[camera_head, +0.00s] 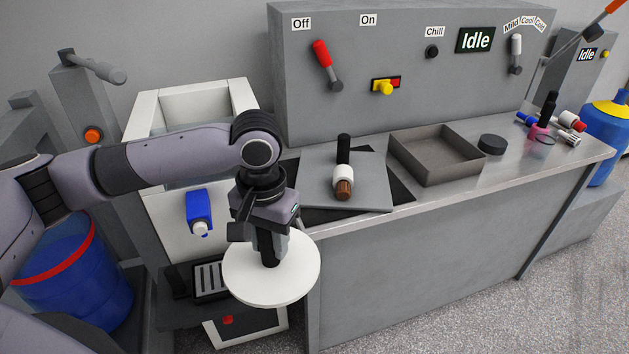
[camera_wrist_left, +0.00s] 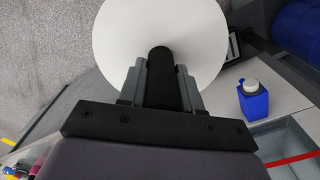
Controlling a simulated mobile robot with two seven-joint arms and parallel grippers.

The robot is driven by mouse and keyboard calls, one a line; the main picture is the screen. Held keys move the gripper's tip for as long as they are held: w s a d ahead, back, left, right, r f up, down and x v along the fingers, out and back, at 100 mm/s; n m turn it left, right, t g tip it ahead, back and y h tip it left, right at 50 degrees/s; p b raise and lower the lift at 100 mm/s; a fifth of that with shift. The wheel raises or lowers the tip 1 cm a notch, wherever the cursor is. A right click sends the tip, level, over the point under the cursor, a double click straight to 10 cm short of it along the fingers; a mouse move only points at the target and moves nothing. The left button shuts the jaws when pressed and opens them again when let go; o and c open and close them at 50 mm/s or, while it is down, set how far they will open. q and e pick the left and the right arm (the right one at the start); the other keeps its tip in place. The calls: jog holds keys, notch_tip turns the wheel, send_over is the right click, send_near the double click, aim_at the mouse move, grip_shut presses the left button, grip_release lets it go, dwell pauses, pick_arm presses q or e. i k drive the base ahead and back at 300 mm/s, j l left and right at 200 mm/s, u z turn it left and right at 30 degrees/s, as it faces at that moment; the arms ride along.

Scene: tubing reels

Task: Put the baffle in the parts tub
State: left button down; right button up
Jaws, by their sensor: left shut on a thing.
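The baffle appears to be the round white disc (camera_head: 272,275) with a dark upright handle. My left gripper (camera_head: 268,250) is shut on this handle, with the disc hanging roughly level below it, in front of the bench's left end. In the left wrist view the dark handle (camera_wrist_left: 162,80) sits between the two grey fingers, with the white disc (camera_wrist_left: 160,30) beyond. An open grey-brown box (camera_head: 462,178) stands on the bench to the right and looks empty; it may be the parts tub, but no label shows. My right gripper is not in view.
A grey plate (camera_head: 375,185) with a dark cylinder and a white-brown piece lies left of the box. A black puck (camera_head: 492,144) stands right of it. A white-walled bin (camera_head: 243,95) stands behind my left arm. Bottles (camera_head: 565,138) crowd the bench's right end.

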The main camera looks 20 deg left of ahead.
aim_at(434, 159)
jog(key=i+l+z, duration=0.1)
jog(key=i+l, duration=0.15)
jog(key=i, duration=0.3)
jog(key=i+l+z, duration=0.1)
jog(key=i+l, duration=0.15)
jog(key=i, duration=0.25)
jog(key=i+l, duration=0.2)
jog(key=i, duration=0.35)
jog(key=z, duration=0.05)
